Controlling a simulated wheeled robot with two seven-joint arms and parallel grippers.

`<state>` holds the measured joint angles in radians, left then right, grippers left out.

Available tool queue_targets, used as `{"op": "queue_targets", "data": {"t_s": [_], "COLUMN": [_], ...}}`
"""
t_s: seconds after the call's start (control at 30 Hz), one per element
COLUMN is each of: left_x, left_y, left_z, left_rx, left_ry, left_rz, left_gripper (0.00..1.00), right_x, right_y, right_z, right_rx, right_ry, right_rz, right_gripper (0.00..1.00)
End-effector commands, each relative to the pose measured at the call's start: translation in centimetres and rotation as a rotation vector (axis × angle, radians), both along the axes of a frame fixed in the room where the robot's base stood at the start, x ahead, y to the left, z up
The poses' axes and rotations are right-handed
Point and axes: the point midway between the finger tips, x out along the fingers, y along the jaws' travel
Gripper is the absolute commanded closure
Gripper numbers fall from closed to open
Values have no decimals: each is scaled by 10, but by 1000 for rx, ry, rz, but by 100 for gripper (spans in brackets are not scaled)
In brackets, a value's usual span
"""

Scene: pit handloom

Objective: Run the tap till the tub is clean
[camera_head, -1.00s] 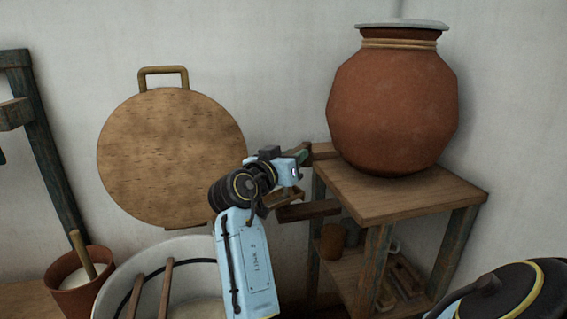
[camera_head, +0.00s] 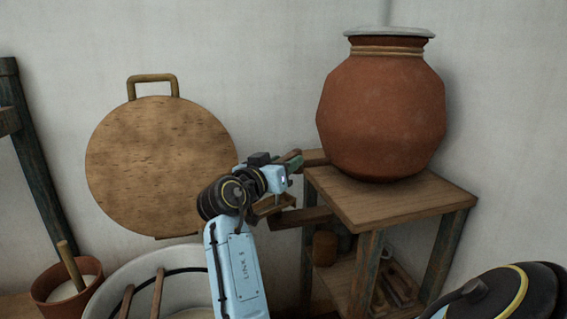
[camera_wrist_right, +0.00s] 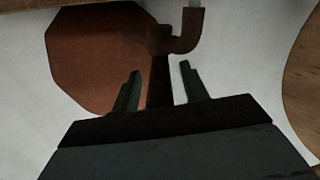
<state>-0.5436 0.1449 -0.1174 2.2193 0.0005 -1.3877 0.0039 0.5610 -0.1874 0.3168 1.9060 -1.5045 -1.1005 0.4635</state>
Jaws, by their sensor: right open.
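The tub (camera_head: 134,273) is a pale round basin with a dark band, cut off at the lower left; two wooden sticks lie across it and my arm covers its right side. I cannot tell whether the fingers touch the bar. My left gripper is not seen.
A lidded clay pot (camera_head: 382,115) stands on the wooden stand (camera_head: 400,206), with small items on its lower shelf. A round wooden board (camera_head: 160,165) is against the wall. A small clay pot (camera_head: 50,287) with a stick stands left of the tub.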

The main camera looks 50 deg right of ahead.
Motion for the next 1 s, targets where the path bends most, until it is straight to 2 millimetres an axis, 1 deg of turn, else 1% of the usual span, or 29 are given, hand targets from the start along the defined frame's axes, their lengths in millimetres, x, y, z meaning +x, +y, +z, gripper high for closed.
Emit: {"op": "queue_targets", "data": {"t_s": [0.13, 0.3, 0.43, 0.6, 0.8, 0.83, 0.87, 1.0], "left_x": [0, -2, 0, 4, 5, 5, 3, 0], "left_y": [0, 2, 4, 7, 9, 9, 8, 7], "left_z": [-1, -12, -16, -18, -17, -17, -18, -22], "left_rx": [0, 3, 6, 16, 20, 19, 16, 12], "left_ry": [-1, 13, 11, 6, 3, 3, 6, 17], "left_rz": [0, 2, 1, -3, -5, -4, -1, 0], "left_gripper": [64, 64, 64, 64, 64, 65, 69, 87], "right_x": [-2, -8, -11, -13, -13, -13, -13, -13], "right_y": [17, 46, 63, 72, 73, 72, 72, 72], "right_z": [0, 0, 0, 1, 1, 1, 1, 8], "right_rx": [2, 2, 1, -1, -1, -1, -1, -1], "right_ry": [0, 1, 0, -1, -1, -1, -1, -1], "right_rz": [5, 4, 2, 0, 0, 0, 0, 0], "right_gripper": [56, 56, 56, 56, 56, 56, 56, 56]}}
